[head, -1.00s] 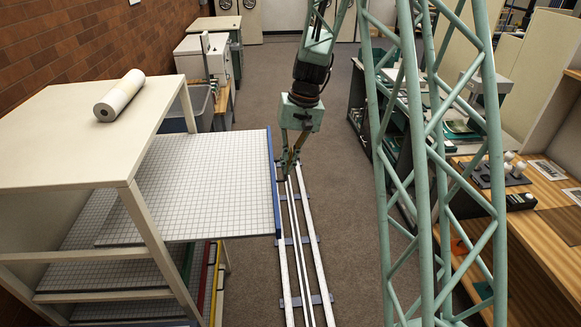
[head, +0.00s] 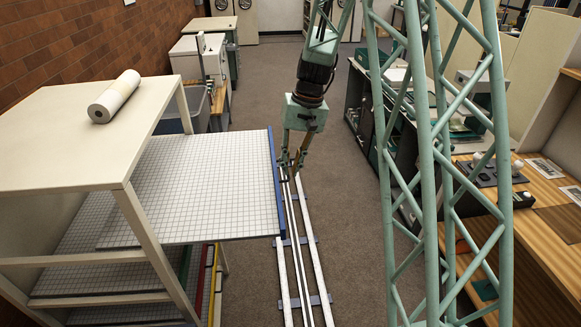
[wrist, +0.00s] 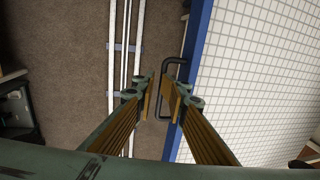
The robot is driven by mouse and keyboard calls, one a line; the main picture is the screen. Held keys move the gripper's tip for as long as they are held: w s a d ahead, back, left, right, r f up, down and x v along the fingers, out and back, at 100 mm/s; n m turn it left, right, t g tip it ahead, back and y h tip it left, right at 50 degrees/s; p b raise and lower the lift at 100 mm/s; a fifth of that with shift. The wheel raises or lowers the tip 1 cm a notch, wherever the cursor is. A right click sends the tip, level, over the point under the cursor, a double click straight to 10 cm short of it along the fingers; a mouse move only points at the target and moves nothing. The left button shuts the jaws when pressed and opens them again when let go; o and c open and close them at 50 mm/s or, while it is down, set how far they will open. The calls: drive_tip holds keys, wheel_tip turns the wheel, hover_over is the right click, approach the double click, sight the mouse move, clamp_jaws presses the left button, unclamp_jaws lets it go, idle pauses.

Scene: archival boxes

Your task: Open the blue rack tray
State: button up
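The blue rack tray (head: 210,185) has a white gridded surface and a blue front edge (head: 276,185). It stands far out of the rack (head: 70,140), to the right, below the cream top. In the wrist view, the blue front edge (wrist: 196,40) carries a dark U-shaped handle (wrist: 168,61). My gripper (head: 291,166) is at this front edge, pointing down. In the wrist view, its fingertips (wrist: 161,88) lie close together on either side of the handle's bar.
A paper roll (head: 115,96) lies on the rack's top. More trays, with green, red and yellow (head: 205,285) edges, sit below. Floor rails (head: 310,270) run beside the rack. Desks with equipment (head: 540,215) stand on the right. Carpet lies clear between.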

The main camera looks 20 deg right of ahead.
wheel_tip(320, 180, up, 12)
drive_tip(key=d, duration=0.2)
drive_tip(key=shift+s+d, duration=0.15)
drive_tip(key=shift+s, duration=0.2)
idle(0.4)
drive_tip(key=shift+f, duration=0.1)
idle(0.5)
